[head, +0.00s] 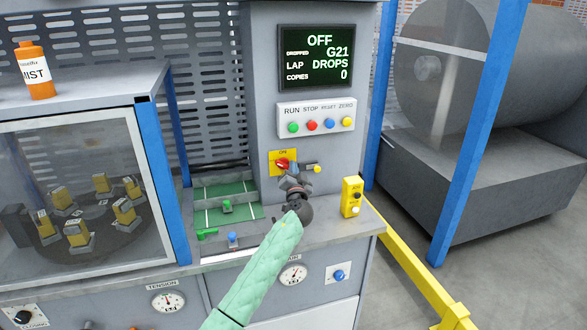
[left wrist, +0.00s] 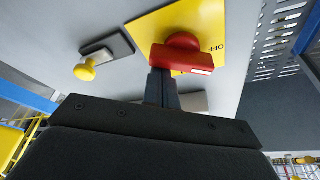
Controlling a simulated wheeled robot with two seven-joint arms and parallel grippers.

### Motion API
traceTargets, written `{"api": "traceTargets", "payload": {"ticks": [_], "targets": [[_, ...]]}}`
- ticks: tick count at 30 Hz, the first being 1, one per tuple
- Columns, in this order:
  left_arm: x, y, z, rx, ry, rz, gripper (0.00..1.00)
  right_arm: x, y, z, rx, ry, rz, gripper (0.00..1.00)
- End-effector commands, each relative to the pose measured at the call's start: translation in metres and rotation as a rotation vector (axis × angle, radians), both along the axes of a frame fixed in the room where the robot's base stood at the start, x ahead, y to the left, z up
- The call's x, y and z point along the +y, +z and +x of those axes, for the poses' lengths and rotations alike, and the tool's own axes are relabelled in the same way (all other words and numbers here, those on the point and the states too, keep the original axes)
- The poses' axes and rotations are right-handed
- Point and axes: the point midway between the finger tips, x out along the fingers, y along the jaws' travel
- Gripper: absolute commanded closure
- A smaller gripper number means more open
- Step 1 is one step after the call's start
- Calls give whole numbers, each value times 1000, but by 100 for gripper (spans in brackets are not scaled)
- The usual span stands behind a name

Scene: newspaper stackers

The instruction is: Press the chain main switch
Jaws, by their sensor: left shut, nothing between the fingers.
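A red rotary switch (head: 281,163) sits on a yellow plate (head: 274,155) on the grey cabinet front, below the button panel. In the left wrist view the red handle (left wrist: 185,52) stands out from the yellow plate (left wrist: 205,22), which carries the letters OFF. My left gripper (head: 293,174) is shut and empty, with its fingertips right at the red handle. In the left wrist view the closed fingers (left wrist: 160,82) overlap the handle's near end; I cannot tell whether they touch it. My right gripper is not in view.
A yellow knob (head: 317,169) sticks out just right of the red switch. A display (head: 316,57) reads OFF above a panel of coloured buttons (head: 316,115). A yellow control box (head: 352,197) stands on the ledge at right. Blue posts (head: 480,130) flank the cabinet.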

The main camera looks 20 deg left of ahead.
Motion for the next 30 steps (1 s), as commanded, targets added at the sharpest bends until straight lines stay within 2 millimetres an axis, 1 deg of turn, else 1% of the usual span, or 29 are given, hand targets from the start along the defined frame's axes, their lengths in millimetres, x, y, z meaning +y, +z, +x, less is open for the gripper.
{"api": "traceTargets", "payload": {"ticks": [6, 11, 12, 14, 21, 27, 30], "targets": [[1, -1, 0, 29, 1, 43, 100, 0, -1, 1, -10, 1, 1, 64], [1, -2, 0, 74, 1, 108, 100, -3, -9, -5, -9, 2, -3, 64], [1, -2, -1, 89, 0, 130, 100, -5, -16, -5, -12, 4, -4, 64], [1, -2, -1, 116, 0, 170, 100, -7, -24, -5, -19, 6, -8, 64], [2, -6, -1, 238, 0, 351, 100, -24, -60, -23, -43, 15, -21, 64], [4, -11, -2, 325, 1, 482, 100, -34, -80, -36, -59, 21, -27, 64], [3, -15, -3, 332, 1, 487, 100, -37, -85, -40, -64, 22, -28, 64]]}}
